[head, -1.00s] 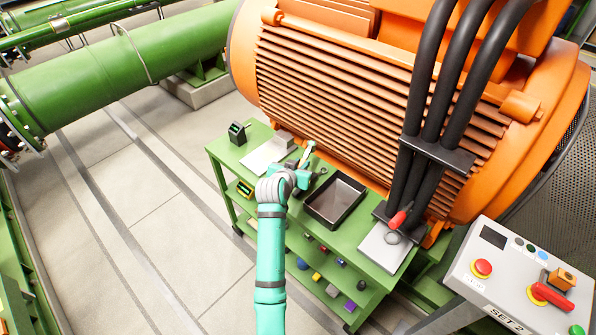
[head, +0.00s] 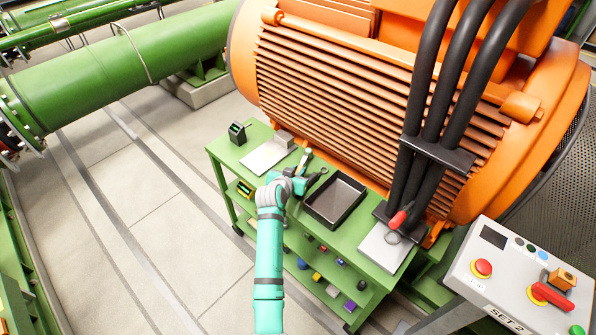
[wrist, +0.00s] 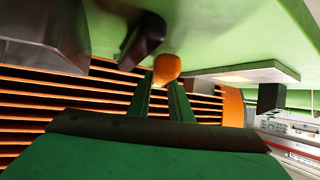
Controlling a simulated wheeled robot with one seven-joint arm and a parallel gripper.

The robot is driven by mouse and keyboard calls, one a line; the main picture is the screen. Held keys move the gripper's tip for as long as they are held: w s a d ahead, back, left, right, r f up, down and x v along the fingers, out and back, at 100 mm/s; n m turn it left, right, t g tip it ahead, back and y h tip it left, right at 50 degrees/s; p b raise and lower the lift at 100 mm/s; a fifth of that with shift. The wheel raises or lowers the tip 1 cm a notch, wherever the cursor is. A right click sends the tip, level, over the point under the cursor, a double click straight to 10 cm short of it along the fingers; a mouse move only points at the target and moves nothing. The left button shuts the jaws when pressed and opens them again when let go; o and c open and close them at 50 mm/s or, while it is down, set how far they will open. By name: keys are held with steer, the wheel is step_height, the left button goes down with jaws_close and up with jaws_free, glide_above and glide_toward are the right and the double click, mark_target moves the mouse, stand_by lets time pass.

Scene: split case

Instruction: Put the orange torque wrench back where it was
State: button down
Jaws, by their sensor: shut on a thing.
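My gripper (head: 298,181) is over the left half of the green cart's top (head: 232,150), between a pale flat plate and a dark-rimmed tray. In the wrist view, my gripper's green fingers (wrist: 166,100) are closed together on the orange torque wrench (wrist: 167,68). Only a rounded orange end of it shows there, close to the green surface; the rest is hidden. In the head view my arm and gripper hide most of the wrench, and I cannot tell whether it touches the cart.
The open tray (head: 335,201) is right of my gripper and looks empty. A dark tool (head: 318,174) lies close by. The pale plate (head: 266,156) is on the left, a small dark box (head: 237,133) beyond. A red-handled item (head: 398,219) is at right. The orange finned motor (head: 330,90) stands behind.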

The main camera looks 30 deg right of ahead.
steer(key=shift+f, duration=0.1)
steer(key=c, duration=1.6)
jaws_free()
